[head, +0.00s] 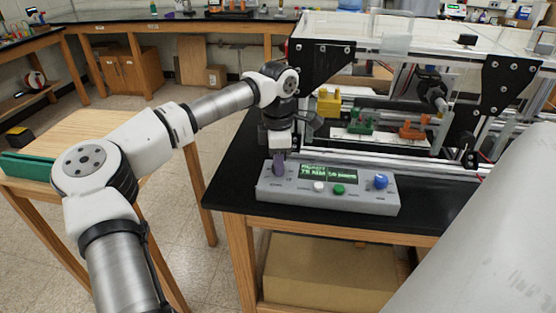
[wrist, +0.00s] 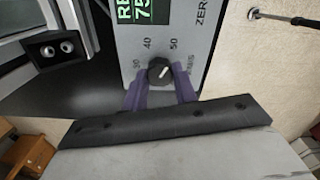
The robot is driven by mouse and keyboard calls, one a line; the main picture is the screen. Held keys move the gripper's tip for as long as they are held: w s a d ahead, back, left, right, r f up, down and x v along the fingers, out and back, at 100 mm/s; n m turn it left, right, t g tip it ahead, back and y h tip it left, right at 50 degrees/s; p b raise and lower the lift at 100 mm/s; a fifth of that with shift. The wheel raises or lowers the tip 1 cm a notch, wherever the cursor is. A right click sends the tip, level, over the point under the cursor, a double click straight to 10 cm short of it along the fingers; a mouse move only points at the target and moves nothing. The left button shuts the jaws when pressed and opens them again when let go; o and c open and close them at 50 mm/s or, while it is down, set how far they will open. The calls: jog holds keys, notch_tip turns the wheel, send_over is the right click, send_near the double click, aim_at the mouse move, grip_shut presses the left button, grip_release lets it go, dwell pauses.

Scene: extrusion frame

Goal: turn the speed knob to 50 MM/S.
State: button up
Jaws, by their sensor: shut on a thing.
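The grey control box (head: 330,197) sits on the black bench top near its front edge. The speed knob (wrist: 160,71) is small, round and black, with a white pointer mark slanting up and right, roughly toward the printed 50. Labels 30, 40 and 50 arc around it. My gripper (wrist: 161,85) has purple fingers on either side of the knob and is shut on it. In the head view my gripper (head: 279,164) comes down on the box's left end and hides the knob. The green display (head: 328,172) shows 75 MM and further small text, hard to read.
A white button (head: 319,187), a green button (head: 339,190) and a blue knob (head: 381,181) lie to the right on the box. The extrusion frame (head: 400,60) stands behind it, with yellow, green and orange blocks inside. A screwdriver-like tool (wrist: 285,17) shows at the wrist view's upper right.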

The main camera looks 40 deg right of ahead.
dwell(0.4)
jog(key=o, duration=1)
notch_tip(320, 180, up, 14)
jog(key=shift+f+b, duration=0.1)
jog(key=shift+b, duration=0.85)
